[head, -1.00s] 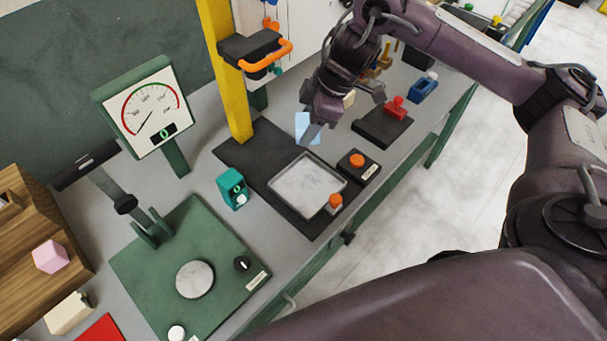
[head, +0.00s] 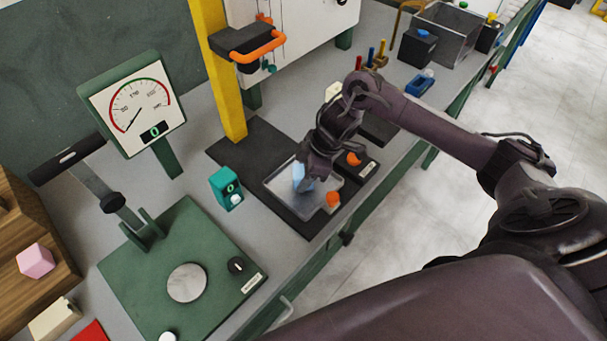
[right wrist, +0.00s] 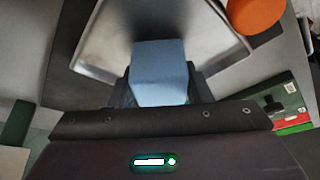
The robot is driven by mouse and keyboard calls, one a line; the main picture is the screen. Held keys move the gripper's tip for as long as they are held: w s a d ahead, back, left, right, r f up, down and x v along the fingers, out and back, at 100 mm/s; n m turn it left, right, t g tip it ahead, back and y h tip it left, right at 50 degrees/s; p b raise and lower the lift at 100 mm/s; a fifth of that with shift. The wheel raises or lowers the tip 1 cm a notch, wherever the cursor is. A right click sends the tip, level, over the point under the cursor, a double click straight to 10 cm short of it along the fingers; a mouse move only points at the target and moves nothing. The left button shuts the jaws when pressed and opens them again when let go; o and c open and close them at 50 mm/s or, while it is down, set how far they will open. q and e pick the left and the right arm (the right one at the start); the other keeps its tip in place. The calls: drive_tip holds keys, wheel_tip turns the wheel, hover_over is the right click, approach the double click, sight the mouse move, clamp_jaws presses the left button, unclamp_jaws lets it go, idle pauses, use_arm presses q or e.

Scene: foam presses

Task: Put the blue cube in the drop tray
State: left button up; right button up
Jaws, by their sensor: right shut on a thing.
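A pale blue cube (head: 298,178) is between the fingers of my right gripper (head: 307,182), which is shut on it. In the right wrist view the blue cube (right wrist: 158,70) sticks out past the fingers, in front of the shallow metal tray (right wrist: 108,48). In the head view the tray (head: 306,208) lies on a black base below the yellow post, and the cube is over its inside. I cannot tell whether the cube touches the tray floor. The gripper and wrist hide part of the tray. My left gripper is not in view.
Orange buttons (head: 333,199) stand by the tray's right side. A teal box (head: 226,188) stands to its left. The yellow post (head: 217,80) carries a black head with an orange handle (head: 262,50) behind the tray. A green lever press (head: 190,260) stands at the front left.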

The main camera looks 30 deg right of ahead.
drive_tip(key=shift+f, duration=0.5)
drive_tip(key=o, duration=1)
drive_tip(key=shift+f, duration=0.1)
drive_tip(key=shift+c, duration=0.2)
drive_tip(key=v, duration=1.2)
